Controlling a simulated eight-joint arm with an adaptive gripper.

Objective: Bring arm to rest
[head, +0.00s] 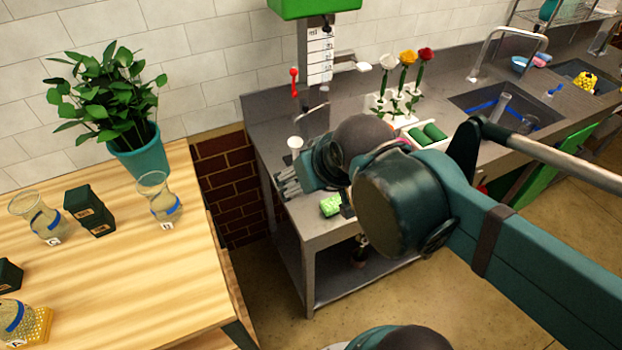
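My arm reaches in from the right edge and crosses the front of the grey counter (266,122). My gripper (284,182) is at the counter's left front, pointing left, near the counter's left edge. Its grey fingers are small and partly overlapped by the wrist, so I cannot tell whether they are open or shut. No held object shows at the fingers. A small white cup (295,143) is just behind the gripper. A green sponge (331,205) is in front of it, near the counter's front edge.
A sink (510,108) is to the right. The wooden table (130,285) at left holds a potted plant (138,152), glass flasks (160,198) and dark green boxes (91,211). A gap separates table and counter.

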